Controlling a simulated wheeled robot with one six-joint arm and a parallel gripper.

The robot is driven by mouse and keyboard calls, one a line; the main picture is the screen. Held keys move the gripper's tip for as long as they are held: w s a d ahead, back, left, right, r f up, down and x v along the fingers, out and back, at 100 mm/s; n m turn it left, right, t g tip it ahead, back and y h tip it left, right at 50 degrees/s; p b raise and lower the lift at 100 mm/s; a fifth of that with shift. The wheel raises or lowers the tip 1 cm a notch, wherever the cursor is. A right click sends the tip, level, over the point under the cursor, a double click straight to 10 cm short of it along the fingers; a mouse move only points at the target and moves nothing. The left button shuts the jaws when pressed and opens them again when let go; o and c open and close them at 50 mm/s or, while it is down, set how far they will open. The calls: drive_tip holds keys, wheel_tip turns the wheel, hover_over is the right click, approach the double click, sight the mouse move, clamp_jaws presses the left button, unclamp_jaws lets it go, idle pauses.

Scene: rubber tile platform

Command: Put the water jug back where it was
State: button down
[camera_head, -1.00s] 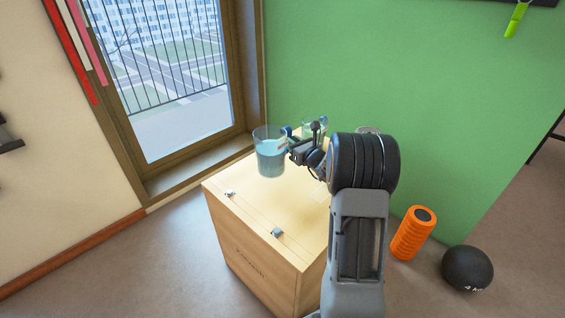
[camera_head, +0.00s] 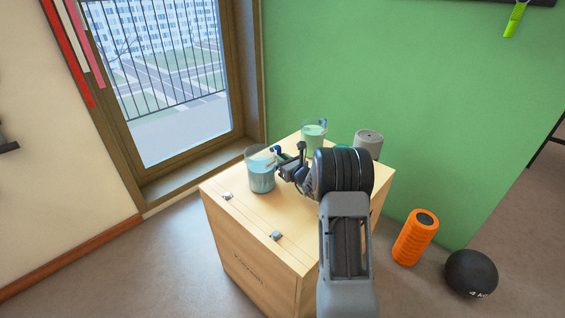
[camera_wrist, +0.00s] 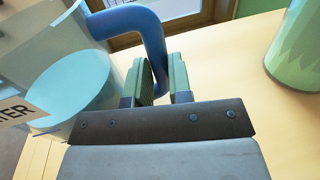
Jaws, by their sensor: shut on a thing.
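The water jug (camera_head: 261,172) is a clear vessel with bluish water and a blue handle. It is at the left part of the wooden box top (camera_head: 236,211) in the head view. I cannot tell whether its base touches the wood. My gripper (camera_head: 277,160) is to its right, shut on the handle. In the wrist view the jug (camera_wrist: 75,85) fills the left side, with part of a label reading "TER". Its blue handle (camera_wrist: 150,35) passes between the green-padded fingers (camera_wrist: 163,82).
A second clear jug with greenish liquid (camera_head: 313,138) stands at the back of the box, also at the right in the wrist view (camera_wrist: 298,55). A grey cylinder (camera_head: 368,143) stands at the back right. An orange roller (camera_head: 415,238) and black ball (camera_head: 470,273) are on the floor.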

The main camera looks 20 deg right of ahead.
idle(0.3)
drive_tip(key=c, duration=1.5)
unclamp_jaws()
drive_tip(key=shift+f, duration=0.1)
drive_tip(key=o, duration=0.5)
drive_tip(key=shift+c, duration=0.2)
